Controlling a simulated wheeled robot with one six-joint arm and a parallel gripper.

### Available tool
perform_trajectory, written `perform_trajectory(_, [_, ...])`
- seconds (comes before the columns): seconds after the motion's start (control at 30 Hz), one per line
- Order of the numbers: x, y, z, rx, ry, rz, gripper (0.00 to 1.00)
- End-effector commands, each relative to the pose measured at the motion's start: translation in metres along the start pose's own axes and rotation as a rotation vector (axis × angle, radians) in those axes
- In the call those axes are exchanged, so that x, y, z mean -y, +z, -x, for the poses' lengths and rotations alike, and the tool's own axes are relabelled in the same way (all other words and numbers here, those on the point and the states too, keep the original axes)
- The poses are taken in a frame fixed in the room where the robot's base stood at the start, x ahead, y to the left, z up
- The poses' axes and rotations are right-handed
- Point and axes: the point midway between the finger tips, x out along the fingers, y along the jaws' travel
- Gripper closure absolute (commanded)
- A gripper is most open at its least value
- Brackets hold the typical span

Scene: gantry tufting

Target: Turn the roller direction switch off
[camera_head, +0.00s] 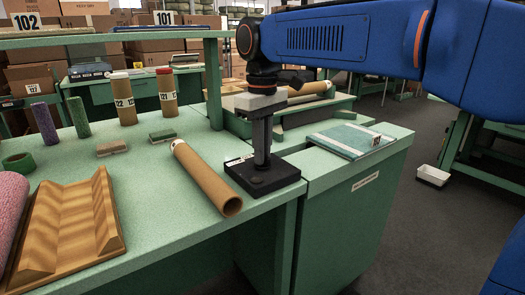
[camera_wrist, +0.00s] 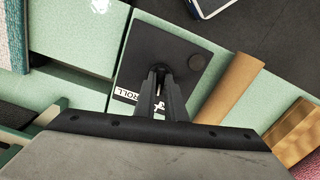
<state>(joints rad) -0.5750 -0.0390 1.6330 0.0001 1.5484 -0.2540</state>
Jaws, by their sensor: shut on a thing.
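The roller direction switch is a flat black box (camera_head: 280,179) at the front right corner of the green bench. In the wrist view the box (camera_wrist: 148,40) carries a white label (camera_wrist: 126,95) reading "ROLL", partly hidden, and a round black disc (camera_wrist: 197,62). My gripper (camera_head: 261,161) points straight down onto the box. In the wrist view my gripper (camera_wrist: 160,76) is shut on the switch's small lever near the box's middle. The fingers hide most of the lever, so its position is hard to tell.
A cardboard tube (camera_head: 206,177) lies just left of the box. A wooden cradle (camera_head: 70,228) and a pink roll (camera_head: 8,210) lie further left. Upright tubes (camera_head: 123,101) stand behind. A green cabinet (camera_head: 350,215) with a teal folded cloth (camera_head: 340,140) is at right.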

Motion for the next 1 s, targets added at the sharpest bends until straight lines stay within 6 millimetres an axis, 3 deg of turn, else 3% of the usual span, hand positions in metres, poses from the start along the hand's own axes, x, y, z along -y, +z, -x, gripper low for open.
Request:
perform_trajectory(0.4, [-0.0002, -0.0005, 0.0007, -0.002, 0.001, -0.204, 1.0])
perform_trajectory(0.97, [-0.0003, -0.0007, 0.0009, -0.003, 0.001, -0.236, 1.0])
perform_trajectory(1.0, [-0.0003, -0.0007, 0.0009, -0.003, 0.001, -0.236, 0.83])
